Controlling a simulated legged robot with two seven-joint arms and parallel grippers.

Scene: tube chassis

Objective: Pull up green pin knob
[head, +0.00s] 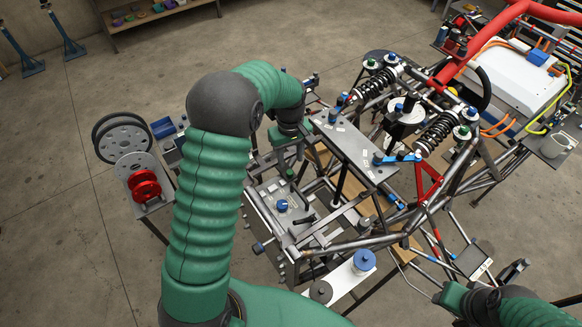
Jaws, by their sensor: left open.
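A small dark green knob (290,174) stands on the metal fixture plate (262,212) near the middle of the head view. My left gripper (288,156) points down just above and behind this knob; its fingers are open and small in the picture, and I see nothing held. A gap seems to remain between fingers and knob, but the exact distance is hard to tell. Other green-topped knobs sit by the shock absorbers, one at the upper end (371,64) and one at the right (462,132). My right arm's end (452,297) shows at the lower right; its jaw state is unclear.
The tube chassis (345,243) fills the middle and right, with a grey plate (355,150) close right of my left gripper. A blue-topped knob (282,205) sits on the fixture. A stand with red discs (145,186) is at left. Bare floor lies farther left.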

